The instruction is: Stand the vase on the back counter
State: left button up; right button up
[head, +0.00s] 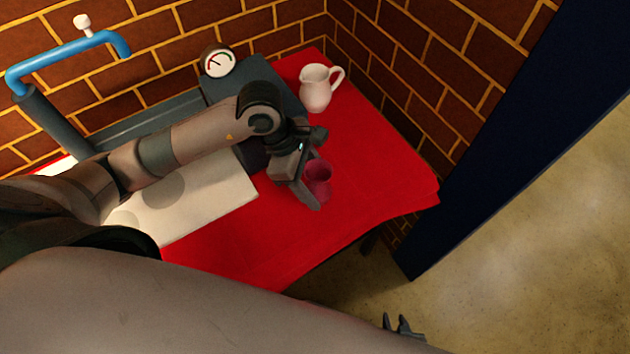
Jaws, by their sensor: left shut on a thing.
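The vase (319,179) looks like a small translucent pink-red vessel, upright or nearly so. My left gripper (309,187) is shut on it, and its fingers hide the vase's left side. The vase is over the red-covered counter (385,190) by the brick walls; I cannot tell whether its base touches the red surface. My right gripper (403,325) is low in the view, in front of the counter and over the floor. Its two fingers are apart with nothing visible between them.
A white jug (317,88) stands in the counter's back corner. A dial scale (217,63) is behind my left arm. A pale board (205,205) lies under that arm. A sink with a blue tap (70,48) is at left. The counter's right part is clear.

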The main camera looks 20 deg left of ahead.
pick_arm(q)
jog(key=o, duration=1.5)
jog(key=b+v, duration=0.1)
jog(key=v, duration=1.1)
jog(key=shift+r, duration=0.1)
